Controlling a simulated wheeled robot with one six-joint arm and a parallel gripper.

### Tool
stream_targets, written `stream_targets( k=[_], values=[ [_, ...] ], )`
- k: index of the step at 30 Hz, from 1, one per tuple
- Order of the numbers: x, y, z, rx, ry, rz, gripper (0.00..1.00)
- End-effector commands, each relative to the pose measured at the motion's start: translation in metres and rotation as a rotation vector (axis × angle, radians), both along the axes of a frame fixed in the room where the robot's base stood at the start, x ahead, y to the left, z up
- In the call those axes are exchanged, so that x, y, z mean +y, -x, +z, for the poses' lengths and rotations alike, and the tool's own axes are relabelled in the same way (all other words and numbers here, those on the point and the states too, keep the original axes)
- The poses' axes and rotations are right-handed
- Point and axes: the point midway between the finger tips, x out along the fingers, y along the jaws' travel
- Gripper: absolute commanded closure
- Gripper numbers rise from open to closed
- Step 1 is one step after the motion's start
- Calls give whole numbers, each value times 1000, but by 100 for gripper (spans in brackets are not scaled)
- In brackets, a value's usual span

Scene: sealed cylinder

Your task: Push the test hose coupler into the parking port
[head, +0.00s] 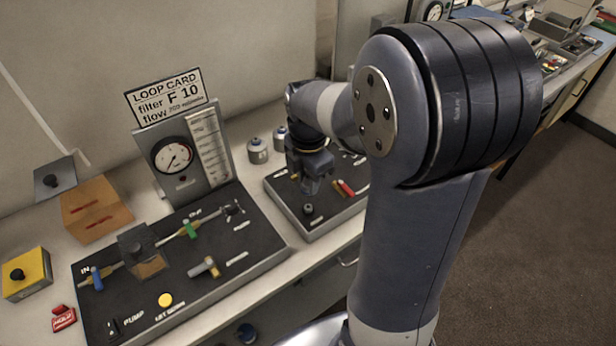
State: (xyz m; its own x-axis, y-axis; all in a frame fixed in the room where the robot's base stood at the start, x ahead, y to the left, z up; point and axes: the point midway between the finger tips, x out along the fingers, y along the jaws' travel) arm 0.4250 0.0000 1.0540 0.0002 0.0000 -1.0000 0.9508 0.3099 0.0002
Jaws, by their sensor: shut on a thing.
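My gripper (311,186) points down over the small dark panel (318,222) at the right of the bench. It is shut on what looks like the test hose coupler, which the jaws almost wholly hide. A small round black fitting (308,209) stands on this panel just below and in front of the jaws. I cannot tell whether it is the parking port, or whether the held piece touches anything. No hose shows clearly.
The large loop panel (240,262) lies left, with a gauge (173,156), a green-handled valve (189,229) and a brass fitting (205,267). A red-handled tool (345,188) lies right of my gripper. Small metal cylinders (257,150) stand behind. My arm covers the right side.

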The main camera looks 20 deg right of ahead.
Motion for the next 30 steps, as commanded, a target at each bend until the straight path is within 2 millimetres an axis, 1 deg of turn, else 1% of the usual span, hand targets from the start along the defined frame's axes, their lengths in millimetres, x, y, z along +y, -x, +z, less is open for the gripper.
stream_targets(
  k=[5, 18, 23, 30],
  values=[
    [0, 0, -11, 0, 0, -1, 100],
    [0, 0, -51, 0, 0, -1, 100],
    [0, 0, -57, 0, 0, -1, 100],
    [0, 0, -56, 0, 0, -1, 100]
  ],
)
